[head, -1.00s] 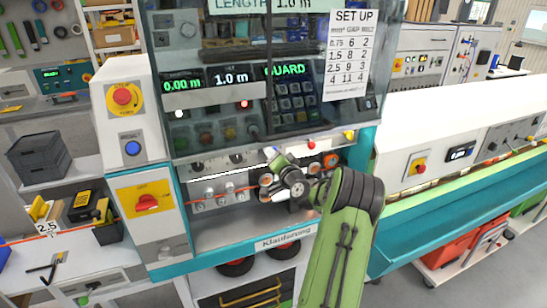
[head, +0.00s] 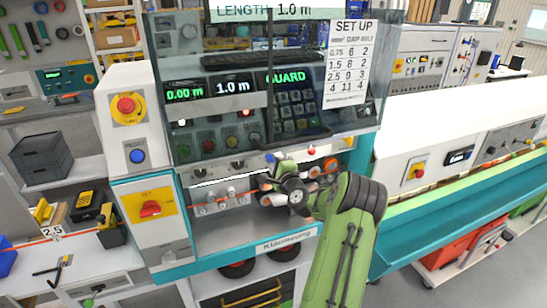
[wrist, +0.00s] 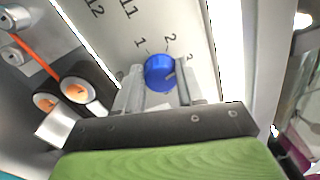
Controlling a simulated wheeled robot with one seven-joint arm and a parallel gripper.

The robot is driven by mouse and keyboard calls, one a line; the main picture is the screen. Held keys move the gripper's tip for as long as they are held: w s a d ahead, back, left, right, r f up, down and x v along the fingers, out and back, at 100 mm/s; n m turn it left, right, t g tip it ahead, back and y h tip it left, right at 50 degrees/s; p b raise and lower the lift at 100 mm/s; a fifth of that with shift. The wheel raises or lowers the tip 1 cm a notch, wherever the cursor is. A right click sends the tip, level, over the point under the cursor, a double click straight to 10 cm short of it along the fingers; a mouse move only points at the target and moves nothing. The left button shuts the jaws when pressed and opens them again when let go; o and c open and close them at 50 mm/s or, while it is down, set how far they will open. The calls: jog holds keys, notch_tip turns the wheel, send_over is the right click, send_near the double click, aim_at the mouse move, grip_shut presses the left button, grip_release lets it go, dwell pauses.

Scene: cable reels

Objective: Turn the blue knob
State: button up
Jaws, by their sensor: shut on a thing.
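The blue knob (wrist: 160,73) shows in the wrist view between the two metal fingers of my gripper (wrist: 158,88). It sits on a pale dial plate (wrist: 185,30) with black numbers around it, and its pale pointer mark lies toward the lower right, near the 3. My gripper is shut on the knob. In the head view my gripper (head: 275,172) reaches into the lower front of the machine, and the arm hides the knob there.
An orange cable (wrist: 48,52) runs past copper-faced rollers (wrist: 75,90) left of my gripper in the wrist view. A clear guard (head: 215,85) hangs above the work area.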

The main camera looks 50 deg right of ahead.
jog(key=shift+m+p, duration=0.55)
jog(key=shift+m, duration=0.55)
jog(key=o, duration=1)
jog(key=shift+o, duration=0.2)
jog(key=b+v, duration=0.5)
jog(key=v, duration=1)
jog(key=shift+s+a+b, duration=0.2)
jog(key=shift+s+b, duration=0.15)
jog(key=shift+b, duration=0.05)
